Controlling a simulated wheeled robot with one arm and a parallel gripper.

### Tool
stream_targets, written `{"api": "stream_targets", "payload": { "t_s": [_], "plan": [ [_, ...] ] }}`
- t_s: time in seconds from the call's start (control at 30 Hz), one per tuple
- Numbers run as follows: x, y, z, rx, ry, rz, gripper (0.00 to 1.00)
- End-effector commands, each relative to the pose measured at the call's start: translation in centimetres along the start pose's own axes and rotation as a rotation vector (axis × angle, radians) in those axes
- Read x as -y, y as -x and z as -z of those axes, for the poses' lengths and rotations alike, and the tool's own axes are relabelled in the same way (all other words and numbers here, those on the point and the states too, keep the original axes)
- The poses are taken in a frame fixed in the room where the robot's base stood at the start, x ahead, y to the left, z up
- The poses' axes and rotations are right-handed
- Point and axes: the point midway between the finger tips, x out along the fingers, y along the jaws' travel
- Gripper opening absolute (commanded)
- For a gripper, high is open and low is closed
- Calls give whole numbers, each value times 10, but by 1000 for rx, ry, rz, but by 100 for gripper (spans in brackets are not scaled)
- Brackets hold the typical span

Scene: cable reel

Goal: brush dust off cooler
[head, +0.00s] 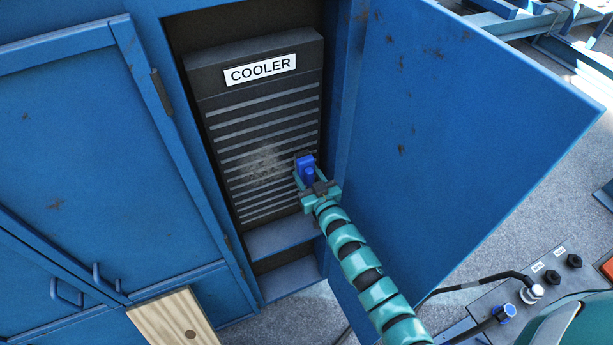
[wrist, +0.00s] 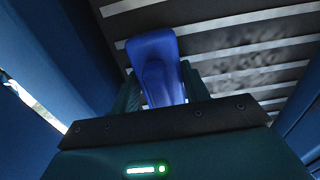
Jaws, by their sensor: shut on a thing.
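The cooler (head: 222,97) is a dark box with light horizontal slats and a white COOLER label (head: 260,69), set inside an open blue cabinet. A pale dust patch (head: 262,168) lies on the middle and lower slats. My gripper (head: 309,184) is at the right edge of the slats and is shut on a blue-handled tool (head: 306,168), likely the brush. The wrist view shows the blue handle (wrist: 158,68) between the fingers, slats (wrist: 215,22) behind it and dust (wrist: 250,60) to its right. The bristles are mostly hidden, and I cannot tell whether they touch the slats.
The open blue cabinet door (head: 455,130) stands close to the right of my arm. A closed blue door (head: 75,170) is at the left. A wooden board (head: 172,318) is at the lower left. A control panel with knobs (head: 540,285) is at the lower right.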

Motion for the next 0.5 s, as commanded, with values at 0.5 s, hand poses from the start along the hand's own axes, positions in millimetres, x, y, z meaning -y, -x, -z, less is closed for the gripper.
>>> {"api": "stream_targets", "payload": {
  "t_s": [0.5],
  "plan": [
    [19, 0, 12, -8, -1, 6, 27]
  ]
}}
